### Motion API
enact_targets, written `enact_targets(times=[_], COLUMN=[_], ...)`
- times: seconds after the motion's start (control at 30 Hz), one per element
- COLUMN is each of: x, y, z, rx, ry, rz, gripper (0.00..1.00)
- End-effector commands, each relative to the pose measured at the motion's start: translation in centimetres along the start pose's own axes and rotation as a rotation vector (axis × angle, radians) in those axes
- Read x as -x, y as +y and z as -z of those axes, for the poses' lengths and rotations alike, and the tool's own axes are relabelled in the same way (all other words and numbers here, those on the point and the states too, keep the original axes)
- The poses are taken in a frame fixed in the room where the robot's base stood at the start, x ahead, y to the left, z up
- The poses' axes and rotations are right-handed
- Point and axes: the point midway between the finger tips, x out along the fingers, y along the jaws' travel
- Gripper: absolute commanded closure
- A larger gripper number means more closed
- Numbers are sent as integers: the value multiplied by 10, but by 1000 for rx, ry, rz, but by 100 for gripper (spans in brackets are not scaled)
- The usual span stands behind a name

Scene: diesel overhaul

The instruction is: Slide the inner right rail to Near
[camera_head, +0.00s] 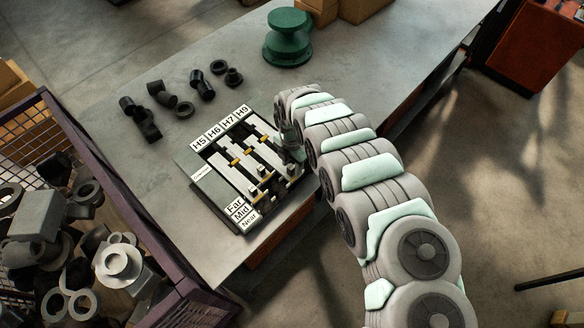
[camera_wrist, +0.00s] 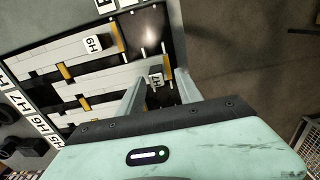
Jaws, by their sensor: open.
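The rail panel (camera_head: 215,190) lies on the grey table, with labels H5, H6, H7 and H9 along its far edge and Far, Mid and Near at its lower left. Pale rails with yellow pieces and small blocks run across it. My gripper (camera_head: 290,152) is low over the panel's right side and hides part of it. In the wrist view, my gripper (camera_wrist: 160,75) is open, its two fingers pointing at the panel. The block marked H7 (camera_wrist: 155,80) shows between the fingertips; I cannot tell whether they touch it. The block marked H9 (camera_wrist: 92,42) is left of the fingers.
Several black pipe fittings (camera_head: 162,95) lie on the table behind the panel. A green flanged part (camera_head: 287,40) stands further back. A mesh crate (camera_head: 115,190) of metal parts stands at the left. Bare table (camera_head: 130,170) lies left of the panel.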

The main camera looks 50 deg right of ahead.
Motion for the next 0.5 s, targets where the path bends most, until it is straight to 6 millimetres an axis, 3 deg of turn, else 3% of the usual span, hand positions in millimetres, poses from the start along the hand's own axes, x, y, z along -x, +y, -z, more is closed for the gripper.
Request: enact_targets(times=[0.3, 0.5], x=[50, 71], y=[0, 0], z=[-2, -2], rx=[1, -1], ry=[-6, -3], rz=[-1, -2], gripper=[58, 58])
